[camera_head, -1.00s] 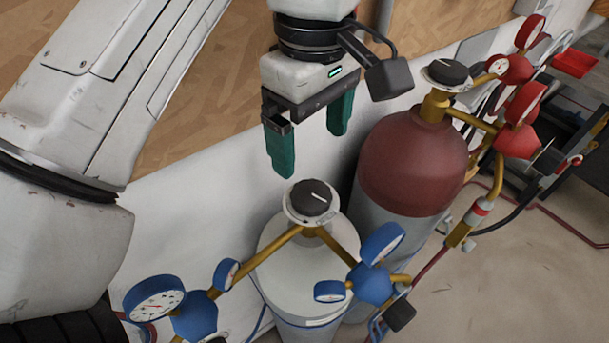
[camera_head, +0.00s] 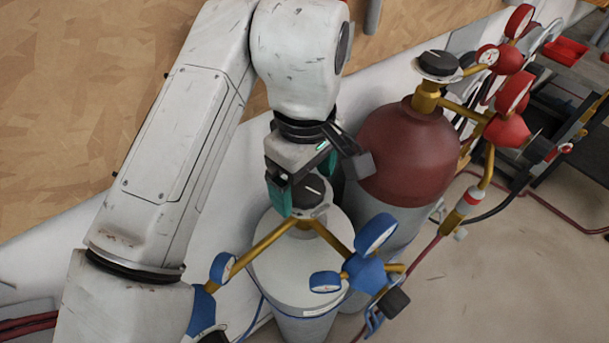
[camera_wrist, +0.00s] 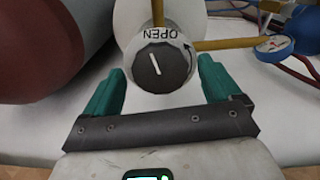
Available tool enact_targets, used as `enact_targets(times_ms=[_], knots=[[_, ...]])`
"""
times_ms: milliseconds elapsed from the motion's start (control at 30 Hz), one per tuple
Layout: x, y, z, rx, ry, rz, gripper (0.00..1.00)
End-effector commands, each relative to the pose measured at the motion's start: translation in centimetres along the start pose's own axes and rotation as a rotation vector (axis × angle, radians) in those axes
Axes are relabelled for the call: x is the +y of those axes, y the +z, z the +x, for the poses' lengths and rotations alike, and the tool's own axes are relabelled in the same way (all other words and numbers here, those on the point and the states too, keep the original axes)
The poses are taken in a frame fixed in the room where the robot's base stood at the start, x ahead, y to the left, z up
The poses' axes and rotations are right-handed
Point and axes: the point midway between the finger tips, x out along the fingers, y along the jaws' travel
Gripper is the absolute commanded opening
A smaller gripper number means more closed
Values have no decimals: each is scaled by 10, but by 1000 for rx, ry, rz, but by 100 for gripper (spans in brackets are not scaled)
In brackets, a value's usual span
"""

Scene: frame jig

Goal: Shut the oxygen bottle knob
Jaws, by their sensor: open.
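The black knob (camera_head: 313,193) with a white line tops the white bottle (camera_head: 290,275) with blue gauges. In the wrist view the knob (camera_wrist: 160,70) shows its line tilted slightly, with OPEN and a curved arrow on the pale collar around it. My gripper (camera_head: 303,184) is open with green fingers, low over the knob. In the wrist view one finger (camera_wrist: 104,95) is to the left of the knob and the other (camera_wrist: 222,80) to the right, with gaps visible. Whether the fingers reach down to knob height is hard to tell.
A dark red bottle (camera_head: 408,155) with its own black knob (camera_head: 438,63) and red gauges (camera_head: 505,130) stands close on the right. Blue gauges (camera_head: 365,260) and brass pipes branch from the white bottle. A white wall is behind; open floor lies at right.

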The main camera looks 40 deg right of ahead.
Motion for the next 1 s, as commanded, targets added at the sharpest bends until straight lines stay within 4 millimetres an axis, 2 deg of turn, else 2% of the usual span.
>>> enact_targets(times_ms=[67,600,1000], knots=[[0,0,0,0,0,0,87],[0,0,0,0,0,0,35],[0,0,-1,-1,1,78,35]])
